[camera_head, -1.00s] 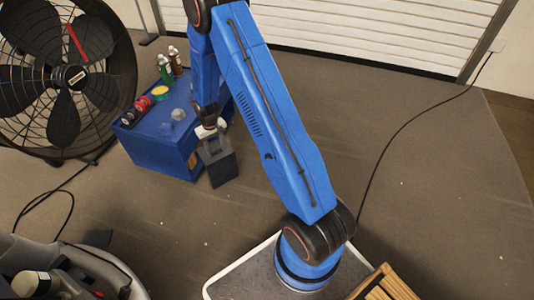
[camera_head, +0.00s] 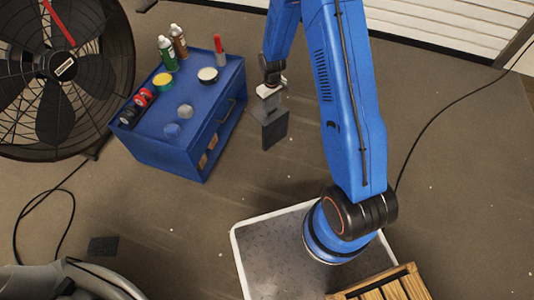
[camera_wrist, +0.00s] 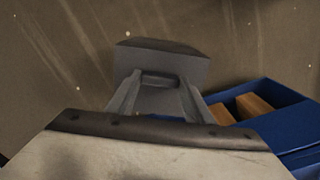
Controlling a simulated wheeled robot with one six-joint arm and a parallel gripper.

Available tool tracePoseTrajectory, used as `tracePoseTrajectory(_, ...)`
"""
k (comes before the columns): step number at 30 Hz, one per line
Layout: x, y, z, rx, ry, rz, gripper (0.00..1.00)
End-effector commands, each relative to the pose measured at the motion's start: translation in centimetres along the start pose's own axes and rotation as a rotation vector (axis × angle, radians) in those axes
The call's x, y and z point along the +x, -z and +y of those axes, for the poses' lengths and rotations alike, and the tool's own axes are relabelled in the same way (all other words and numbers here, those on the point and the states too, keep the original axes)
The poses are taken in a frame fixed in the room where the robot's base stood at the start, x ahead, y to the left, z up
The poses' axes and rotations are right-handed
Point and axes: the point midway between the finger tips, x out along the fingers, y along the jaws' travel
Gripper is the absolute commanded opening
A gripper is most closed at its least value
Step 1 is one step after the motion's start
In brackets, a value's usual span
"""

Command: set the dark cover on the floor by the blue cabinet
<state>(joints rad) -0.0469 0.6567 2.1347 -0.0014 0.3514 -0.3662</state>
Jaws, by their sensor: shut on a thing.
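The dark cover (camera_head: 275,130) hangs below my gripper (camera_head: 270,92), which is shut on it, in the head view. It looks like a dark grey plate, tilted, in the air to the right of the blue cabinet (camera_head: 158,157) and apart from it. In the wrist view the cover (camera_wrist: 162,62) shows beyond the two grey fingers of my gripper (camera_wrist: 156,98), with brown floor behind it. The cabinet's blue side (camera_wrist: 270,95) is at the right there. The exact height of the cover above the floor is hard to tell.
A large fan (camera_head: 62,66) is at the left. A dark flat square (camera_head: 103,246) lies on the floor at lower left. A black cable (camera_head: 440,115) crosses the right. Floor right of the cabinet is bare.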

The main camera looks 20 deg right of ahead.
Motion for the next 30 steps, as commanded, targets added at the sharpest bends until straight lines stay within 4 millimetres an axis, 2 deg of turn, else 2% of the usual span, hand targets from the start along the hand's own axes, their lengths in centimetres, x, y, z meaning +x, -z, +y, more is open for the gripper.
tracePoseTrajectory(6, -1.1, -1.9, -2.9, -0.308, 0.0, 0.0, 0.01)
tracePoseTrajectory(15, -1.5, -3.1, -4.6, -0.519, -0.001, 0.001, 0.01)
tracePoseTrajectory(19, -0.2, -3.3, -4.7, -0.531, 0.001, -0.002, 0.01)
tracePoseTrajectory(24, 2.4, -3.2, -4.7, -0.53, 0.001, -0.002, 0.01)
tracePoseTrajectory(30, 4.0, -3.2, -4.7, -0.529, 0.0, 0.0, 0.01)
